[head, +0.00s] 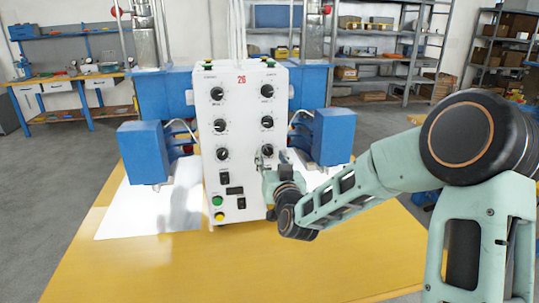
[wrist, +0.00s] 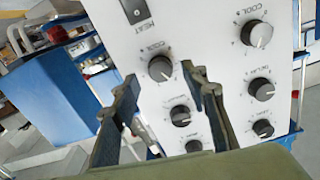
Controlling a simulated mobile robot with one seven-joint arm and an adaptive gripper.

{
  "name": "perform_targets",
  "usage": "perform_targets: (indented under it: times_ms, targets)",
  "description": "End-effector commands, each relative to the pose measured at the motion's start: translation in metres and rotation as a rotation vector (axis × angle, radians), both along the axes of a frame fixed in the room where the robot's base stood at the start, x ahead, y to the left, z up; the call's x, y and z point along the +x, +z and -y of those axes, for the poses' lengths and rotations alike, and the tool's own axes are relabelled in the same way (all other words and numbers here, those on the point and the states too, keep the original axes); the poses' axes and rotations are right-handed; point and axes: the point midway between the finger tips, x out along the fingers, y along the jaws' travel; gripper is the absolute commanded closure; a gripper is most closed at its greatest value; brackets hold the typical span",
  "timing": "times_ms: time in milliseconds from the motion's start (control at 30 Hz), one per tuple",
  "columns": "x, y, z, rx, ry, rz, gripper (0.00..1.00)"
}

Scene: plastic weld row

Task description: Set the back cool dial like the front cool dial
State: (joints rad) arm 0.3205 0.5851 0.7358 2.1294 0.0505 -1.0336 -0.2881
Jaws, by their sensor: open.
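The white control box (head: 242,180) carries two columns of black dials. The lowest dial of the right column (head: 267,150), labelled COOL, shows in the wrist view (wrist: 160,68). The left column's COOL dial (head: 222,154) is at upper right in the wrist view (wrist: 257,33). The column headings are too small to read, so I cannot tell which is front or back. In the wrist view, the nearer dial's white mark points lower right; the other's points more nearly downward. My gripper (head: 263,163) is open, its fingers (wrist: 159,74) either side of the nearer dial; contact is unclear.
More dials, including one on the right column (head: 267,122), are close by. Blue machine blocks (head: 143,152) flank the box. The yellow table (head: 180,265) is clear in front.

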Motion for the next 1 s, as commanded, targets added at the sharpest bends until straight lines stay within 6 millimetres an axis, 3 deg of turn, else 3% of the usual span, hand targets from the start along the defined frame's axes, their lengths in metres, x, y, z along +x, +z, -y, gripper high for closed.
perform_targets:
  times_ms: [200, 567, 933, 1000]
  targets:
    - [0.019, 0.000, -0.006, 0.001, 0.001, -0.001, 0.59]
    - [0.022, 0.000, -0.007, -0.001, 0.001, -0.001, 0.59]
    - [0.022, 0.000, -0.007, 0.000, 0.001, -0.001, 1.00]
    - [0.022, 0.000, -0.007, 0.000, 0.001, -0.001, 1.00]
